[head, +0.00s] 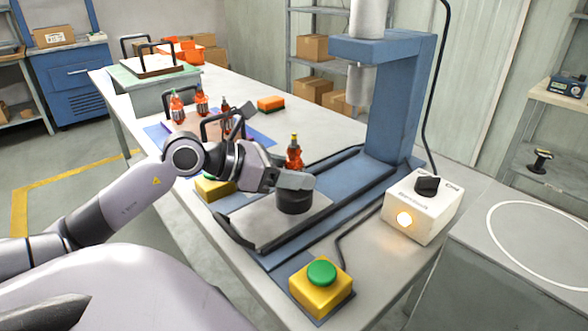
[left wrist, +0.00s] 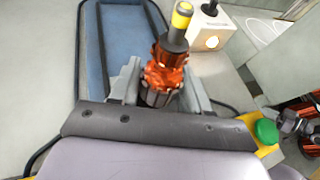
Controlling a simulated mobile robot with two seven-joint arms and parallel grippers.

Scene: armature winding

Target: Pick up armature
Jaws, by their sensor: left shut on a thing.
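An armature (head: 294,153) with orange-red copper windings and a yellow-tipped shaft stands upright on the blue press. A dark round holder (head: 293,203) is directly beneath it, on the grey press plate. My left gripper (head: 294,181) reaches in from the left just above the holder and is shut on the armature's lower part. In the left wrist view the armature (left wrist: 165,72) rises between the two grey fingers (left wrist: 160,92). Its lower end is hidden by the gripper, so I cannot tell whether it touches the holder. My right gripper is not in view.
The press column (head: 395,105) and its ram (head: 360,85) stand behind. A white control box (head: 423,210) with a lit lamp is at right. A green button on a yellow box (head: 321,275) is in front. More armatures (head: 201,103) stand further back.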

